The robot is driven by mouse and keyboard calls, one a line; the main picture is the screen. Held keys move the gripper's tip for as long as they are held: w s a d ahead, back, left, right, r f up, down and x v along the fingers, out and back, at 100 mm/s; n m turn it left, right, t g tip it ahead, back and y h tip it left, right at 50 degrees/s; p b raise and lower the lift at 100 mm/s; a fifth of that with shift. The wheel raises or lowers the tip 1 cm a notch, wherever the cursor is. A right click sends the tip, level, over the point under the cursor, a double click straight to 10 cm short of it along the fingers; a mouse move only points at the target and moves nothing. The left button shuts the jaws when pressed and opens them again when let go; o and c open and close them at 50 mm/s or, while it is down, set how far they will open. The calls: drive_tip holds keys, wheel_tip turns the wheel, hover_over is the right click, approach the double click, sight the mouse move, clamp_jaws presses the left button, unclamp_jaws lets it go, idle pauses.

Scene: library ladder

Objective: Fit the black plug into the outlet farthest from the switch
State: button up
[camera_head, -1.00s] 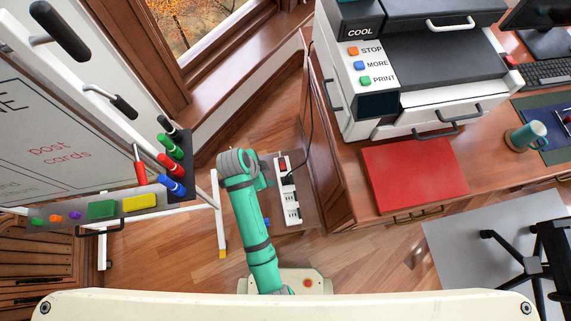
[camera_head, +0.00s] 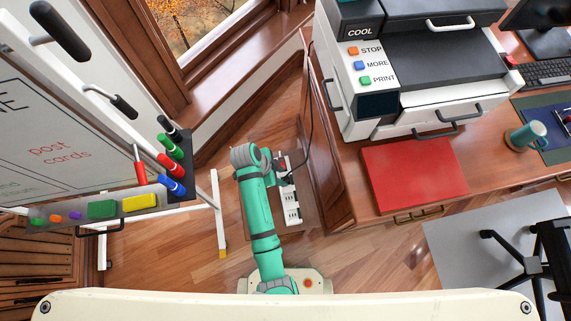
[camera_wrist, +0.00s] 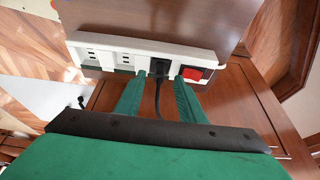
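The white power strip (camera_head: 292,210) lies on a dark board on the floor beside the desk. In the wrist view the strip (camera_wrist: 145,50) has a red switch (camera_wrist: 192,73) at its right end and free outlets (camera_wrist: 92,55) towards its left. The black plug (camera_wrist: 158,72) sits at the outlet beside the switch, its cord trailing towards me. My gripper (camera_wrist: 160,76) is open, with one green finger on each side of the plug and cord and small gaps showing. In the head view my gripper (camera_head: 284,168) is over the switch end and hides part of it.
The wooden desk (camera_head: 345,190) stands right of the strip, bearing a printer (camera_head: 425,75) and a red folder (camera_head: 414,175). The whiteboard's white leg (camera_head: 219,215) stands to the left. The black cord (camera_head: 311,125) runs up along the desk side.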

sight(286, 180)
drive_tip(key=shift+x, duration=1.45)
drive_tip(key=shift+c, duration=0.2)
clamp_jaws()
drive_tip(key=shift+r, duration=0.1)
